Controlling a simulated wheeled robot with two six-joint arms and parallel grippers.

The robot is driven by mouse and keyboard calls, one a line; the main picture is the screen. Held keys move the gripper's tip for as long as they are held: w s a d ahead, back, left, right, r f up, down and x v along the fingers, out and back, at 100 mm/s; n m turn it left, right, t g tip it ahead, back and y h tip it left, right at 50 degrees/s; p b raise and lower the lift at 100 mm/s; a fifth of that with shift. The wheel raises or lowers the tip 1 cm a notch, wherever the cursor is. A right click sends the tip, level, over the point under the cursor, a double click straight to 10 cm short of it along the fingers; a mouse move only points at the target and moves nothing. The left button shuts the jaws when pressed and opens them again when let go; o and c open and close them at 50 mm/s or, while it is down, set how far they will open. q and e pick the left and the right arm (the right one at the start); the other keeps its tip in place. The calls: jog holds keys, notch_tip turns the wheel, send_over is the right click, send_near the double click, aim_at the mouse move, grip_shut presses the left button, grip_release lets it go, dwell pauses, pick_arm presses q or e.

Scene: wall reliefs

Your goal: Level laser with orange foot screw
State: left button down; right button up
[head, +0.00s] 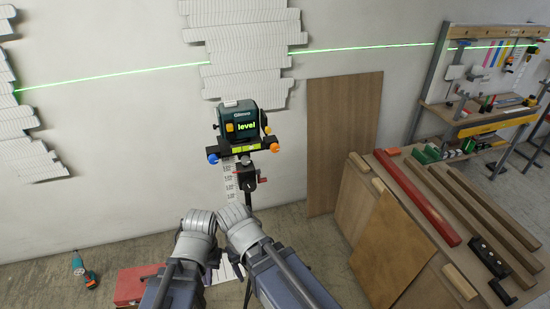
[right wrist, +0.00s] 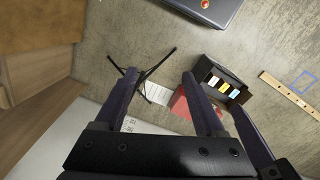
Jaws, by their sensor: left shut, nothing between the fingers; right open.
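The laser (head: 237,118) is a dark teal box on a tripod in front of the wall, its display reading "level". Its black base has a blue foot screw (head: 213,158) at left and an orange foot screw (head: 274,147) at right. The green laser line (head: 110,75) crosses the wall, rising to the right in the picture. My left gripper (head: 197,220) is below the laser, apart from it; its fingers are mostly hidden by the wrist, and it is shut and empty. My right gripper (right wrist: 159,74) is open and empty in the right wrist view, pointing at the floor.
White relief panels (head: 243,45) hang on the wall. A workbench (head: 375,225) with beams and a red bar (head: 418,197) stands at right. A red box (head: 137,284) and a drill (head: 84,270) are on the floor. The tripod legs (right wrist: 140,82) show in the right wrist view.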

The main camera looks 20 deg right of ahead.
jog(key=w+a+r+n+t+y+b, duration=0.1)
jog(key=w+a+t+y+b, duration=0.2)
jog(key=w, duration=0.4)
jog(key=w+a+n+t+y+b, duration=0.1)
jog(key=w+a+t+y+b, duration=0.15)
jog(key=w+y, duration=0.3)
jog(key=m+t+h+b, duration=0.4)
jog(key=m+t+h, duration=0.25)
jog(key=t, duration=0.65)
send_near(276, 150)
jog(key=w, duration=0.1)
jog(key=shift+y, duration=0.4)
jog(key=shift+w+a+r, duration=0.1)
jog(key=shift+w, duration=1.95)
jog(key=shift+w+a+r, duration=0.1)
jog(key=shift+w, duration=1.95)
jog(key=shift+c, duration=0.4)
grip_shut()
